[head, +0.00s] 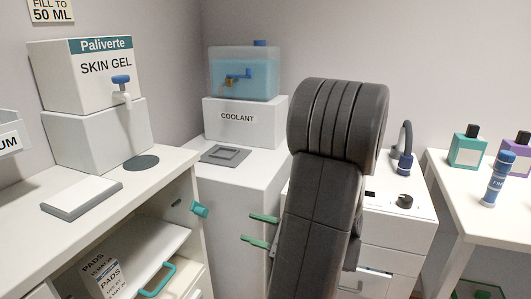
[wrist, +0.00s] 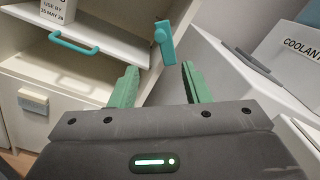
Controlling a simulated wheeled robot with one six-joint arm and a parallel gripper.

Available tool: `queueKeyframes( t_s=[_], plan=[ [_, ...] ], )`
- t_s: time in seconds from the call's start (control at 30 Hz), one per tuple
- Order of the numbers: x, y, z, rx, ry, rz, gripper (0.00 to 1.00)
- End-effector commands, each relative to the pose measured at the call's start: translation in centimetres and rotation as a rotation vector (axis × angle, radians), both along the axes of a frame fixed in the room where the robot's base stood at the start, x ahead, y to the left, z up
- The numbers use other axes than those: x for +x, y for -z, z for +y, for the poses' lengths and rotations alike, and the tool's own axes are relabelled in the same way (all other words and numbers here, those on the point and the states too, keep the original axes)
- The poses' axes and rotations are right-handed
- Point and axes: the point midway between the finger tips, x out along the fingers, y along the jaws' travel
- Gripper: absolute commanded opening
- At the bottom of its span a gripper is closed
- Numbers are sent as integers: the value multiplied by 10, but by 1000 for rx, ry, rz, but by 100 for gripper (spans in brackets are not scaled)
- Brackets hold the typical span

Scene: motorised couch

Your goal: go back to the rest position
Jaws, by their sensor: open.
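My gripper (head: 248,227) is low in the middle of the head view, its two green fingers pointing left, apart and empty. In the wrist view my gripper (wrist: 159,68) also shows spread green fingers with nothing between the tips. A teal latch-like piece (wrist: 164,43) shows beyond the fingertips. It also shows in the head view (head: 200,209) at the edge of the open cabinet, left of my gripper and apart from it. My dark arm rises in the middle of the head view and hides part of what is behind it.
The open cabinet (head: 150,190) has a shelf with a teal handle (head: 157,278) and a pads box (head: 104,273). A white stand (head: 235,180) bears the coolant unit (head: 240,117). A skin gel dispenser (head: 90,80) stands left. A side table (head: 455,190) with bottles stands right.

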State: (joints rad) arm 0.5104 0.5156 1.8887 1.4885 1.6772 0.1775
Motion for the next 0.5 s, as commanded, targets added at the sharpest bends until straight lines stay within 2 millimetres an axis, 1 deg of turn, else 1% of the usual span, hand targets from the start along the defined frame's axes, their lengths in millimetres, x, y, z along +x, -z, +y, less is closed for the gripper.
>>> queueKeyframes(
  t_s=[0.5],
  plan=[
    [27,0,71,-1,-4,-1,43]
  ],
)
